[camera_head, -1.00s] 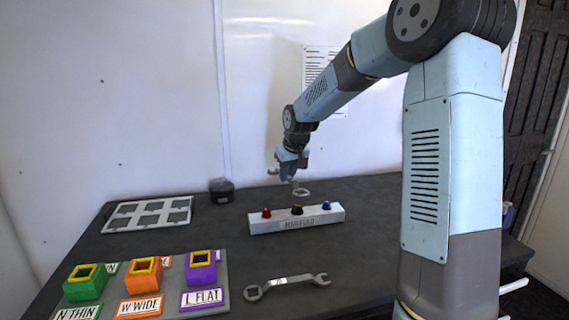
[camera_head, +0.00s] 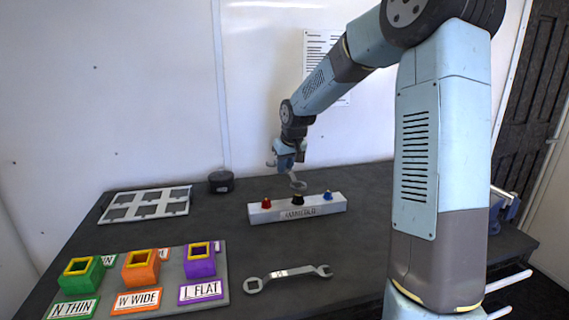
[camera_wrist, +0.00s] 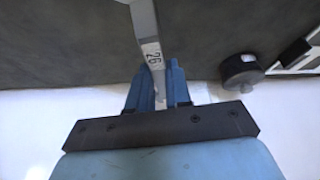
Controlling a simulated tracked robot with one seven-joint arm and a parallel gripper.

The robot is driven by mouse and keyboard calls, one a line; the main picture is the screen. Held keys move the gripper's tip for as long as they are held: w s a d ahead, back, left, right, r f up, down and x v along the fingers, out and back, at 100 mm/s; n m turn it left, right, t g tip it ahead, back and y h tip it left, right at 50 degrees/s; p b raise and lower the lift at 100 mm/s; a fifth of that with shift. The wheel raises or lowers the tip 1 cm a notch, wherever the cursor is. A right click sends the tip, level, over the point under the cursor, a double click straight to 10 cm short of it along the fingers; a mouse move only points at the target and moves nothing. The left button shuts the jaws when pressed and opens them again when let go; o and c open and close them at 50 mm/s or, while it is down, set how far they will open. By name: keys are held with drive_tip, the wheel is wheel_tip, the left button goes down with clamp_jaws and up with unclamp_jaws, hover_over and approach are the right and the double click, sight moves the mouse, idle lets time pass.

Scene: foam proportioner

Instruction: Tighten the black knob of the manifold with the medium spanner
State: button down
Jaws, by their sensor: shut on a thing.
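The white manifold (camera_head: 270,215) lies on the dark table with a red knob (camera_head: 266,204), a black knob (camera_head: 298,199) in the middle and a blue knob (camera_head: 327,196). My gripper (camera_head: 287,162) is above and behind the manifold, shut on a grey spanner (camera_head: 298,185). The spanner's end appears at or just above the black knob; I cannot tell if it touches or surrounds it. In the wrist view my gripper (camera_wrist: 157,85) clamps the spanner shaft (camera_wrist: 147,30), marked "26". The spanner's far end is outside that view.
Another spanner (camera_head: 310,270) lies on the table in front. A board (camera_head: 226,287) with green, orange and purple holders (camera_head: 200,263) is at the front left. A white frame (camera_head: 186,203) and a round black object (camera_head: 221,182) lie at the back left.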

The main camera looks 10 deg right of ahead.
drive_tip(key=shift+f, duration=2.35)
drive_tip(key=shift+d+m+h, duration=0.8)
drive_tip(key=shift+d+m, duration=0.65)
drive_tip(key=shift+m, duration=0.45)
drive_tip(key=shift+s+d+m+h, duration=0.2)
drive_tip(key=shift+d+m+h, duration=0.3)
drive_tip(key=shift+d+m, duration=0.65)
drive_tip(key=shift+s+d+m+g+h, duration=0.15)
drive_tip(key=shift+s+d+m+h, duration=0.2)
drive_tip(key=shift+m, duration=0.35)
drive_tip(key=shift+s+d+m+g+h, duration=0.15)
drive_tip(key=shift+d+m, duration=0.25)
drive_tip(key=shift+m, duration=0.25)
drive_tip(key=shift+s+d+m+g+h, duration=0.25)
drive_tip(key=shift+s+d+m, duration=0.3)
drive_tip(key=shift+m, duration=0.5)
drive_tip(key=shift+s+d+m+g+h, duration=0.25)
drive_tip(key=shift+s+d+m, duration=0.3)
drive_tip(key=shift+m, duration=0.5)
drive_tip(key=shift+w+d, duration=0.1)
drive_tip(key=shift+w, duration=0.05)
drive_tip(key=shift+w+a+n+t, duration=0.3)
drive_tip(key=shift+w+a+n, duration=0.2)
drive_tip(key=shift+n, duration=0.4)
drive_tip(key=shift+r, duration=2.9)
